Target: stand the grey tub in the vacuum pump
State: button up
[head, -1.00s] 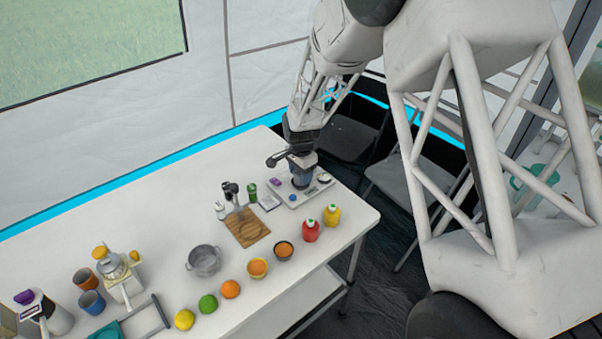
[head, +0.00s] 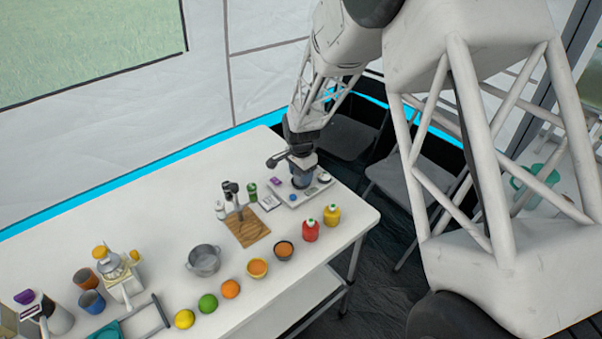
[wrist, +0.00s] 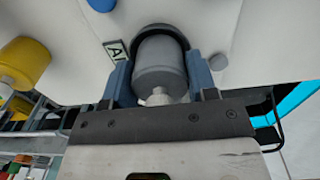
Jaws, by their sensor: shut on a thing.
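The grey tub (wrist: 160,65) is between the blue fingers of my gripper (wrist: 160,85) in the wrist view, which is shut on it. A dark, curved rim (wrist: 160,30) shows around the tub's far end; I cannot tell whether the tub rests fully in it. The white flat unit under it, apparently the vacuum pump (wrist: 215,25), carries a label A beside the rim. In the head view my gripper (head: 302,180) is low over this white unit (head: 286,198) at the table's far right corner, and mostly hides the tub.
A blue knob (head: 293,197) and a purple piece (head: 275,181) are close to my gripper. A wooden board (head: 248,230) and a pot (head: 204,260) are further left. The table edge is near on the right.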

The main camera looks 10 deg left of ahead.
jog(key=shift+f, duration=0.35)
jog(key=o, duration=0.4)
jog(key=shift+o, duration=0.2)
jog(key=shift+r, duration=0.1)
jog(key=shift+r, duration=5.35)
jog(key=shift+r, duration=0.1)
